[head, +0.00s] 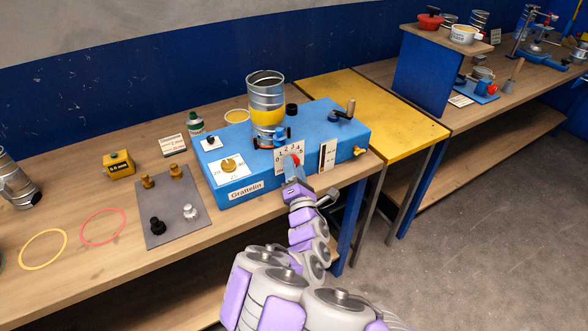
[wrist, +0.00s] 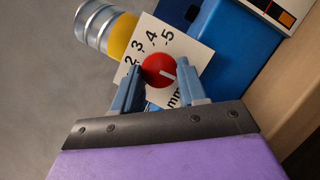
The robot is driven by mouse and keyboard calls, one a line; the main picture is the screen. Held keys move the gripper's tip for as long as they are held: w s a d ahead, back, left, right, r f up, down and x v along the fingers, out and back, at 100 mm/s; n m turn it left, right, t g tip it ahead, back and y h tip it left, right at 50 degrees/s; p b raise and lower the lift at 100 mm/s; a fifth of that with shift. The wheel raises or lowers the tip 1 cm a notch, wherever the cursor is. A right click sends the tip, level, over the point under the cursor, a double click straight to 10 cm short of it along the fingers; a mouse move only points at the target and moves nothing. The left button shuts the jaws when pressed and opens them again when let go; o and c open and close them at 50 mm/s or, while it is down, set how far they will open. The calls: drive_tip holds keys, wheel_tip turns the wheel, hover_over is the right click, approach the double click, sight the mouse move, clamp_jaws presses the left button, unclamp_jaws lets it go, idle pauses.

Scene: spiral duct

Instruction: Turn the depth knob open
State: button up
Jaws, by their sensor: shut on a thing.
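The depth knob is a round red knob (wrist: 159,71) with a white pointer line, on a white dial plate (wrist: 190,47) marked with numbers and "mm". In the wrist view the pointer line aims toward the lower right, away from the visible numbers 2 to 5. My gripper (wrist: 158,78) has its two blue-grey fingers on either side of the knob, shut on it. In the head view my gripper (head: 296,172) reaches the front of the blue machine (head: 225,182), and the red knob (head: 293,160) shows just above it, partly hidden.
A metal duct with a yellow band (head: 267,100) stands on the machine. A brass dial (head: 229,165), a white scale (head: 327,154) and a crank (head: 345,112) are on it too. A grey plate with several knobs (head: 170,222) lies to the left. The floor at right is clear.

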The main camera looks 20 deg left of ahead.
drive_tip(key=o, duration=1.1)
drive_tip(key=shift+a+f, duration=0.15)
drive_tip(key=shift+f, duration=0.05)
drive_tip(key=shift+c, duration=0.2)
drive_tip(key=p+v, duration=1.1)
drive_tip(key=v, duration=0.6)
drive_tip(key=shift+f+p, duration=0.2)
drive_tip(key=shift+p, duration=0.15)
